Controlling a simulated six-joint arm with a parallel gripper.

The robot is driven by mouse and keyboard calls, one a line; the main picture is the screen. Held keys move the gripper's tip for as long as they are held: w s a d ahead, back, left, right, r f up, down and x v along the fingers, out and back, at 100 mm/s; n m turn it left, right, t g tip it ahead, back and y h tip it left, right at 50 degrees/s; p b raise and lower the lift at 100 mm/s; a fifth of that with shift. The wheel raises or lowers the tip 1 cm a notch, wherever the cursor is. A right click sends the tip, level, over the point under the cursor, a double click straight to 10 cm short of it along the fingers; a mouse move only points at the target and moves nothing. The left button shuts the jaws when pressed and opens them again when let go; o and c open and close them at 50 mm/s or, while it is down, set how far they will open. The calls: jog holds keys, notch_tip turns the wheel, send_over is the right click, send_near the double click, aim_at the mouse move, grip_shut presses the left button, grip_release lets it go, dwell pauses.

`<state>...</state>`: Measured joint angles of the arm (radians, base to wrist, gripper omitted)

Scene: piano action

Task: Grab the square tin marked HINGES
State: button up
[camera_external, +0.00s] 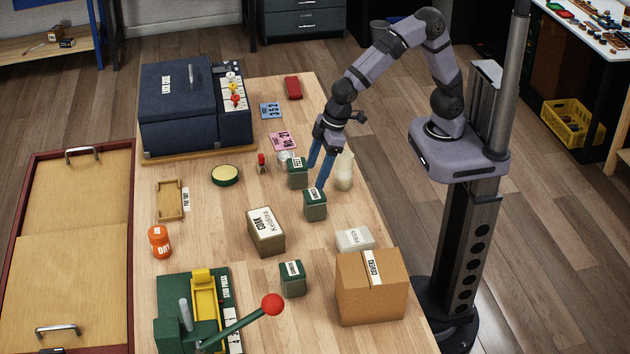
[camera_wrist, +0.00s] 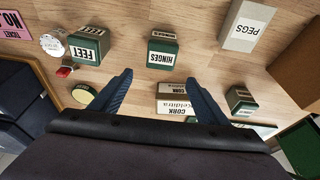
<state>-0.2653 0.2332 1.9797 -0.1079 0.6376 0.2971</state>
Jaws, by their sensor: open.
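The square green tin marked HINGES (camera_wrist: 162,54) has a white label on its lid and stands ahead of my fingertips in the wrist view. It also shows as the middle green tin (camera_external: 315,206) on the table in the external view. My gripper (camera_external: 317,178) is open and empty, its blue fingers pointing down just behind this tin. In the wrist view the fingers (camera_wrist: 160,77) are spread, with the HINGES tin roughly in line with the gap between them. The fingers do not visibly touch it.
A similar tin marked FEET (camera_wrist: 86,47) stands close by on the left. Another green tin (camera_external: 292,278) stands nearer the front. A white PEGS box (camera_external: 355,239), a cork tin (camera_external: 266,232) and a cardboard box (camera_external: 371,287) stand around. Bare table lies between them.

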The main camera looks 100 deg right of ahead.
aim_at(311, 205)
notch_tip(311, 205, down, 6)
jog(key=shift+f, duration=0.1)
jog(key=shift+p+x, duration=0.95)
jog(key=shift+x, duration=2.75)
jog(key=shift+s, duration=0.15)
jog(key=c, duration=1.3)
